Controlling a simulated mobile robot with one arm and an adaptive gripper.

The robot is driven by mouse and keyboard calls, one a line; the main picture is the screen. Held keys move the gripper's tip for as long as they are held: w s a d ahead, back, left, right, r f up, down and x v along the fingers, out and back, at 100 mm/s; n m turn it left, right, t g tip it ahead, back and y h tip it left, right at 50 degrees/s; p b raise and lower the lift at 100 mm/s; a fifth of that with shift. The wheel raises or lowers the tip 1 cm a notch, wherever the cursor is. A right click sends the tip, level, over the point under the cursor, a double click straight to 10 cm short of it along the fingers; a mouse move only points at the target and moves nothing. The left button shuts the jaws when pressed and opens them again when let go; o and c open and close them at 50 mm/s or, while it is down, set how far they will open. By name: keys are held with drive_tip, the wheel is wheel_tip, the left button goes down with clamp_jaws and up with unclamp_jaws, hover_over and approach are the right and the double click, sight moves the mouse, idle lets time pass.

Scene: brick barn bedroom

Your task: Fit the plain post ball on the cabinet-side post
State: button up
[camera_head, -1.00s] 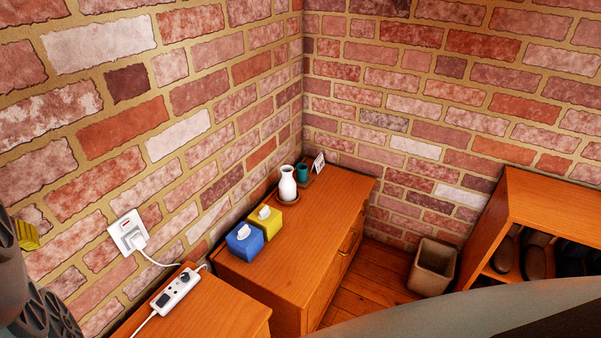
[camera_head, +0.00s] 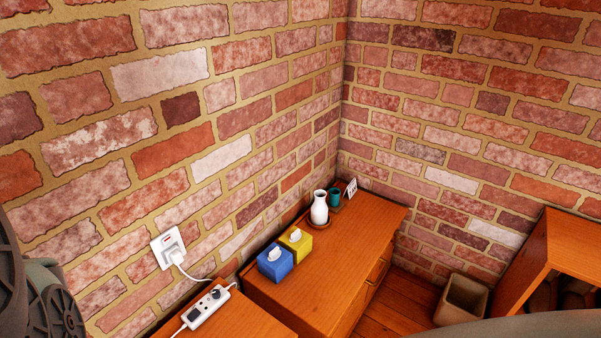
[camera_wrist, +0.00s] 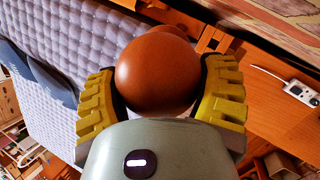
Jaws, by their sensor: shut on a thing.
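In the wrist view a smooth orange-brown wooden ball (camera_wrist: 158,77) sits between the two yellow ribbed fingers of my gripper (camera_wrist: 160,88). The gripper is shut on it, with a finger against each side. The ball looks plain, and its underside is hidden by the grey gripper body. Part of another brown rounded wooden piece (camera_wrist: 176,31) shows just behind the ball; I cannot tell whether it is a post top. In the head view the ball and my fingers are out of sight. The wooden cabinet (camera_head: 335,270) stands in the brick corner.
On the cabinet stand a blue tissue box (camera_head: 275,263), a yellow tissue box (camera_head: 296,243), a white vase (camera_head: 319,208) and a teal cup (camera_head: 334,197). A power strip (camera_head: 208,307) lies on the nearer wooden top. A bin (camera_head: 463,300) stands right. A quilted bed (camera_wrist: 75,45) shows in the wrist view.

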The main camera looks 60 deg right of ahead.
drive_tip(key=s+a+f+n+g+p, duration=0.2)
drive_tip(key=s+a+f+n+g, duration=0.15)
drive_tip(key=a+n, duration=0.3)
drive_tip(key=s+d+f+n+h+p, duration=0.1)
drive_tip(key=s+f+n+h+p, duration=0.1)
drive_tip(key=s+f+n+p, duration=0.1)
drive_tip(key=shift+s+f+n+g, duration=0.35)
drive_tip(key=shift+s+f+n, duration=0.1)
drive_tip(key=shift+s+f, duration=0.35)
drive_tip(key=shift+s, duration=0.1)
drive_tip(key=shift+d, duration=0.3)
drive_tip(key=shift+d+h, duration=0.15)
drive_tip(key=shift+h, duration=0.15)
drive_tip(key=shift+s+d+f+n, duration=0.1)
drive_tip(key=shift+n, duration=0.2)
drive_tip(key=shift+s+d+n+p, duration=0.2)
drive_tip(key=shift+d+n+p, duration=0.1)
drive_tip(key=shift+p, duration=0.2)
